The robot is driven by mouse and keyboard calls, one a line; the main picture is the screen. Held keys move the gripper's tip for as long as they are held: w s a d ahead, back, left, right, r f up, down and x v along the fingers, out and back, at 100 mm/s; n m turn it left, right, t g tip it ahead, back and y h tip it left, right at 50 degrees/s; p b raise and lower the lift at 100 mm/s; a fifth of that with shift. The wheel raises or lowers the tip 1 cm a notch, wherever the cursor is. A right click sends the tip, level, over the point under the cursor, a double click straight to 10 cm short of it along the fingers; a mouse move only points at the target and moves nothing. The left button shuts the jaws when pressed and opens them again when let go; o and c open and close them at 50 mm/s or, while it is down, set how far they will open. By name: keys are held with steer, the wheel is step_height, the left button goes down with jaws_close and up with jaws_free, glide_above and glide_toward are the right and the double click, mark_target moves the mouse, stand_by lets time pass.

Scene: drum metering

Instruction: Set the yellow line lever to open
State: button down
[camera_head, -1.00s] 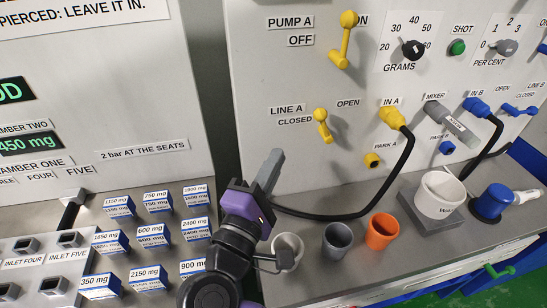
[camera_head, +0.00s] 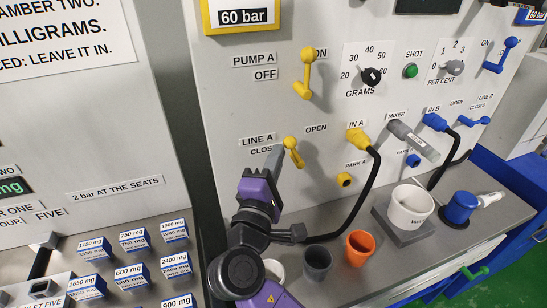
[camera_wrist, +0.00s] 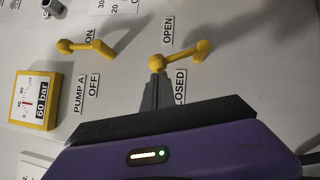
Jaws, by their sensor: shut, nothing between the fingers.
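The yellow line A lever (camera_head: 292,152) is on the grey panel, between the CLOSED and OPEN labels. It slants down and slightly right from its upper end. My gripper (camera_head: 274,158) is shut and empty, just left of the lever, and covers part of the CLOSED label. In the wrist view my fingertips (camera_wrist: 156,80) lie close to the lever's upper end. I cannot tell whether they touch it.
The yellow pump A lever (camera_head: 305,75) is above. The yellow IN A plug (camera_head: 360,139) with its black cable is to the right. Labelled boxes (camera_head: 130,277) stand at the left.

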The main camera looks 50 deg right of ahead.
mark_target(292, 141)
steer(key=r+p, duration=0.1)
steer(key=d+m+p, duration=0.1)
steer(key=shift+s+r+m+g+y+p, duration=0.3)
steer(key=shift+r+y+p, duration=0.05)
steer(key=shift+r+y, duration=0.05)
steer(key=shift+s+d+r+m+g+y+p, duration=0.4)
steer(key=shift+m+p, duration=0.3)
steer(key=shift+p, duration=0.25)
steer(key=shift+s+d+f+m+y+p, duration=0.1)
steer(key=shift+s+d+m+y+p, duration=0.05)
steer(key=shift+d+m+y+p, duration=0.3)
steer(key=shift+a, duration=0.1)
